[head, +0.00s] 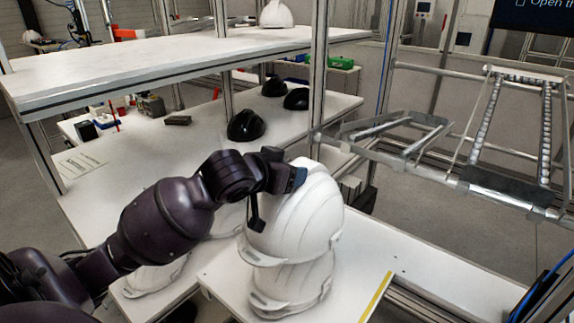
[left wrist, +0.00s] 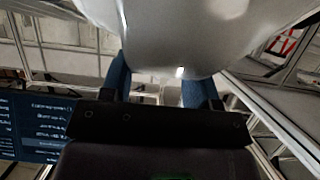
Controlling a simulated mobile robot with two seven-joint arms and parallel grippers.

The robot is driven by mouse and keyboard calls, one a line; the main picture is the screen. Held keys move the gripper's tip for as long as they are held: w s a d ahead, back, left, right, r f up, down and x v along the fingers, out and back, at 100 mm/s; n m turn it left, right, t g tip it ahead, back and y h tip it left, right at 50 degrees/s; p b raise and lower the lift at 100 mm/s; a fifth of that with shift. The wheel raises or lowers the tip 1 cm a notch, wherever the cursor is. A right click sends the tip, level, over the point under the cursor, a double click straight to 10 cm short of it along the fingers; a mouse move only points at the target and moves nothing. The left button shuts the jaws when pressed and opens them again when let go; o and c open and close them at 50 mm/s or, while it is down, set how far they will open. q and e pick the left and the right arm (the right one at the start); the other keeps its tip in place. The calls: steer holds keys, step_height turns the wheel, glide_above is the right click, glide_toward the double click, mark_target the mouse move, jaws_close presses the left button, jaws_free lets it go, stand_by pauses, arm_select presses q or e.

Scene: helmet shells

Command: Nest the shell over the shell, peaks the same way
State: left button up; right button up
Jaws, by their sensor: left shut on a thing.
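A white helmet shell (head: 312,210) is held by my left gripper (head: 284,180), whose blue-tipped fingers are at its upper left side. In the left wrist view the held shell (left wrist: 190,28) fills the top, and the left gripper (left wrist: 155,75) has one blue finger on each side below it. A second white shell (head: 300,284) is directly under the held one on the white table. Its crown is hidden by the upper shell. Both peaks point toward the lower left. I cannot tell whether the upper shell rests fully on the lower. My right gripper is not in view.
More white shells, one at the table's left (head: 155,278), are partly hidden behind my arm. Black shells (head: 246,125) stand farther back. A raised white shelf (head: 160,58) is at the upper left. A metal roller frame (head: 490,130) stands at the right.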

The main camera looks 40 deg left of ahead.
mark_target(288, 203)
arm_select(q)
step_height(288, 203, down, 2)
steer(key=shift+f+b, duration=0.1)
steer(key=shift+b, duration=0.2)
steer(key=shift+f+b, duration=0.9)
steer(key=shift+f, duration=2.1)
steer(key=shift+f+b, duration=0.15)
steer(key=shift+b, duration=0.15)
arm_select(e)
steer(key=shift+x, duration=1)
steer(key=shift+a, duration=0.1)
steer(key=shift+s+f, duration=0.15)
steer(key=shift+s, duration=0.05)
